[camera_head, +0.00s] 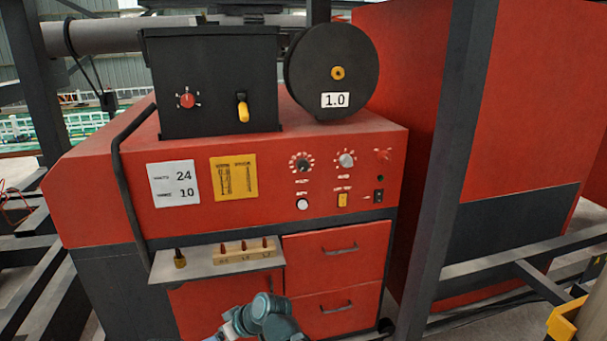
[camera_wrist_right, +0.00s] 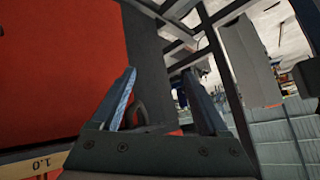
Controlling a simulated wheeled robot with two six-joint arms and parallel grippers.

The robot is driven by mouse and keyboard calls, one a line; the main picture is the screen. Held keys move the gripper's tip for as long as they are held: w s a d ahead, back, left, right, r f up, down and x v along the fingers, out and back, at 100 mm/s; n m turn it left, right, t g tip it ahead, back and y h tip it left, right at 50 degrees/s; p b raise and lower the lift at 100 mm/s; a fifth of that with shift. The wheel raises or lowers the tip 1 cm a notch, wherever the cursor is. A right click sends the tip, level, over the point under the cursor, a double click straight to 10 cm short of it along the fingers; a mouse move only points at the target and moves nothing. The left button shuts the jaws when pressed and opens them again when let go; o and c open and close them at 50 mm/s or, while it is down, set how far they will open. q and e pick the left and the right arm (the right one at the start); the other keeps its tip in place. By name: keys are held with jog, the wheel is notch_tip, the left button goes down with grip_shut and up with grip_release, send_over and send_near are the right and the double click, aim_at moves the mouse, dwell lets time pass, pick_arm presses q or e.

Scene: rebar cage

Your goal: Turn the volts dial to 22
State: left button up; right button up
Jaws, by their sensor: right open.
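The red welding machine front has two dials in the head view. The left one, a dark knob (camera_head: 303,166) ringed by pale marks, has a tiny label that appears to read volts; its pointer setting is too small to read. The right one is a silver knob (camera_head: 346,160). A white card (camera_head: 174,184) shows 24 above 10. My right gripper (camera_wrist_right: 159,76) is open and empty in the wrist view, its fingers apart in front of a dark surface. A teal arm part of mine (camera_head: 268,318) shows at the bottom centre, below the dials. My left gripper is not seen.
A shelf (camera_head: 216,261) with a wooden block of tips (camera_head: 245,252) juts out below the panel. Drawers (camera_head: 338,250) are to its right. A dark post (camera_head: 451,150) stands right of the machine. A yellow card (camera_head: 233,177) sits beside the white one.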

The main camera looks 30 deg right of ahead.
jog(key=w+d+r+m+t+p, duration=0.1)
jog(key=w+d+r+t+p, duration=0.15)
jog(key=r, duration=0.35)
jog(key=w+d+r+t+p, duration=0.2)
jog(key=w+d+r, duration=0.15)
jog(key=r, duration=0.25)
pick_arm(q)
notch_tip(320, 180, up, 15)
jog(key=p, duration=0.9)
pick_arm(e)
jog(key=d+r+m+t+h, duration=0.3)
jog(key=d+r, duration=0.6)
jog(key=d, duration=0.4)
jog(key=d+r+m+t+h, duration=0.4)
jog(key=d+r+h, duration=0.2)
jog(key=d+r, duration=0.3)
jog(key=d, duration=0.4)
jog(key=shift+w+d+r+m, duration=0.15)
jog(key=shift+d+r+m, duration=0.15)
jog(key=shift+m, duration=0.1)
jog(key=shift+w, duration=0.1)
